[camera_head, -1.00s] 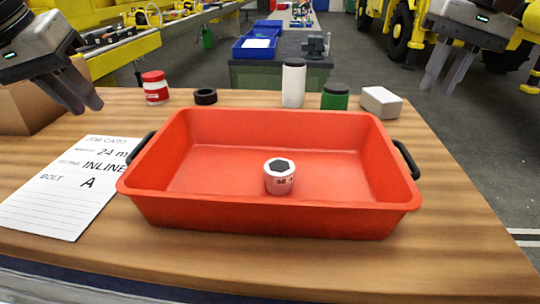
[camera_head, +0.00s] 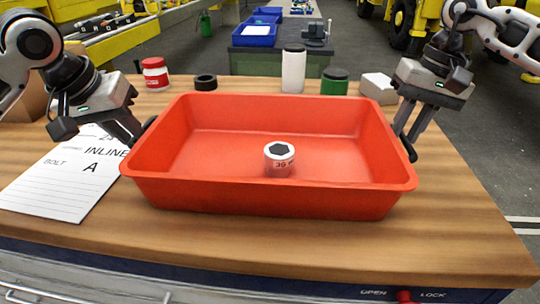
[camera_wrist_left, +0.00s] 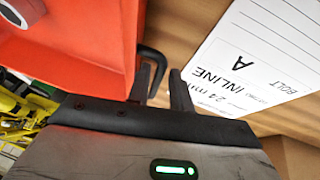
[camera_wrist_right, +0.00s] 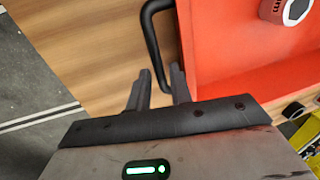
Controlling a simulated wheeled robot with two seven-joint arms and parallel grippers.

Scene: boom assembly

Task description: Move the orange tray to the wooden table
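The orange tray (camera_head: 270,201) sits on the wooden table (camera_head: 440,215) with a white socket marked 30 (camera_head: 279,159) standing inside it. It has a black handle at each short side. My left gripper (camera_head: 138,138) is at the tray's left handle; in the left wrist view its fingers (camera_wrist_left: 161,88) are apart with the handle (camera_wrist_left: 152,56) at or between them. My right gripper (camera_head: 405,138) is at the right handle; in the right wrist view its fingers (camera_wrist_right: 160,90) are apart around the lower end of the handle (camera_wrist_right: 152,40). Contact with the handles is unclear.
A paper job card (camera_head: 62,178) lies left of the tray, partly under my left gripper. Behind the tray stand a red-and-white jar (camera_head: 155,74), a black ring (camera_head: 205,82), a white bottle (camera_head: 293,70), a green jar (camera_head: 334,82) and a white box (camera_head: 377,88). The front table strip is clear.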

